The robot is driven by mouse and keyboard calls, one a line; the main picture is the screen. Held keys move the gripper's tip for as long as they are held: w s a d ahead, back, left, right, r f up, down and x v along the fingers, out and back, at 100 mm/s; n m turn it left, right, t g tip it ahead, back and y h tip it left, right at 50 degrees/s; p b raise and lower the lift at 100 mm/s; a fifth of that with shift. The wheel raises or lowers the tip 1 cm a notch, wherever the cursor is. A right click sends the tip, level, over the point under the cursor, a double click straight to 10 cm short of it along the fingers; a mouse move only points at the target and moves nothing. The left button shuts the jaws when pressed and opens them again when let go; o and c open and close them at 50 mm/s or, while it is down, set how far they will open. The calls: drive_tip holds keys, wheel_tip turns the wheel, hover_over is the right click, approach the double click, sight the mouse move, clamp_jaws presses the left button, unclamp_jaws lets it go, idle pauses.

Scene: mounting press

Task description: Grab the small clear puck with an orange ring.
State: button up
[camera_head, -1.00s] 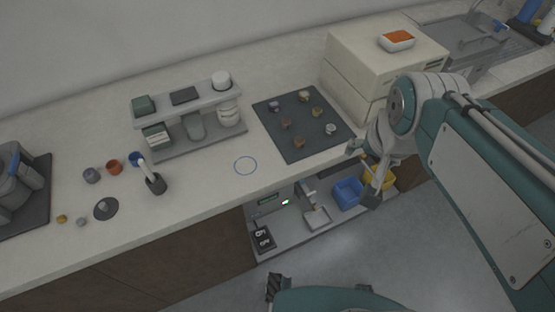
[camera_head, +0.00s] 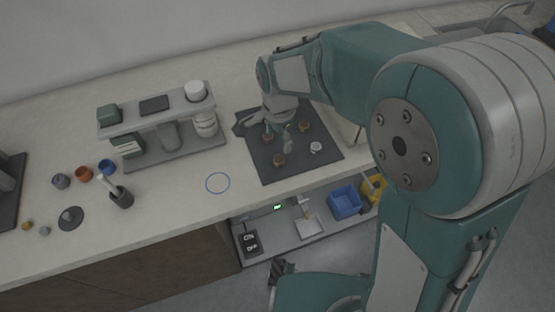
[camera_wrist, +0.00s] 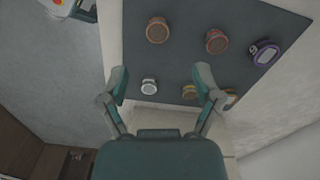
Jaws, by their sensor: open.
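Small pucks stand on a dark mat (camera_head: 262,170), which also fills the top of the wrist view (camera_wrist: 142,58). One with an orange-brown rim (camera_wrist: 232,97) is partly hidden behind my right-hand finger in the wrist view; it looks like the orange-ringed puck, but its clear body cannot be made out. A whitish puck (camera_wrist: 149,87) and a yellowish one (camera_wrist: 189,91) show between the fingers. My gripper (camera_wrist: 160,78) is open and empty above the mat; in the head view my gripper (camera_head: 264,134) hangs over the mat's left part.
Larger pucks stand nearby: a brown one (camera_wrist: 158,30), a reddish one (camera_wrist: 216,41) and a purple-ringed one (camera_wrist: 265,54). A grey rack (camera_head: 165,152) stands left of the mat. A blue bin (camera_head: 344,202) is below.

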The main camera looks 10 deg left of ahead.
sight(279, 159)
drive_tip(key=f, duration=0.3)
drive_tip(key=shift+d, duration=0.25)
drive_tip(key=f, duration=0.5)
drive_tip(key=shift+a+f, duration=0.15)
drive_tip(key=shift+a, duration=0.05)
drive_tip(key=shift+c, duration=0.2)
drive_tip(key=c, duration=1)
